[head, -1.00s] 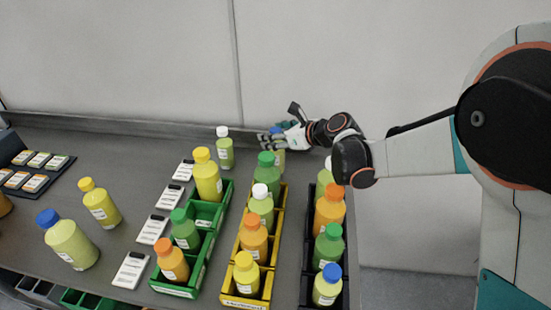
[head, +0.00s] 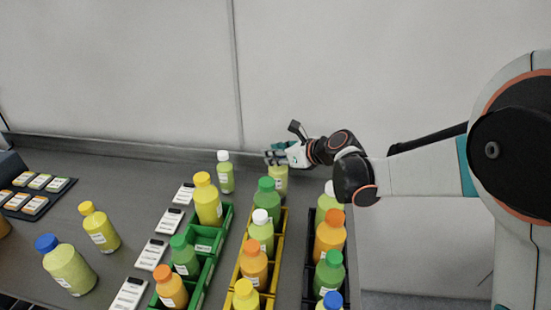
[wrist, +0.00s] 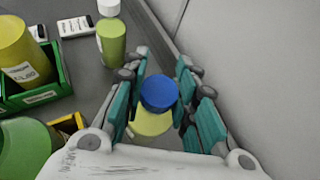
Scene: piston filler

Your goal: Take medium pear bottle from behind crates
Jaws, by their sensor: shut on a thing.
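The bottle with a blue cap and pale yellow-green body is between my gripper's fingers in the wrist view, its cap (wrist: 160,93) showing from above. In the head view its lower body (head: 279,182) shows below my gripper (head: 277,157), behind the yellow crate; its cap is hidden by the fingers. My gripper (wrist: 163,105) is shut on this bottle, fingers on both sides near the cap. The bottle looks upright; I cannot tell whether its base touches the table.
A white-capped green bottle (head: 225,175) stands to the left. The green crate (head: 222,222), yellow crate (head: 236,272) and black crate (head: 308,262) hold several bottles in front. A green-capped bottle (head: 267,198) is closest. The wall (head: 180,70) rises behind the table's back ledge.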

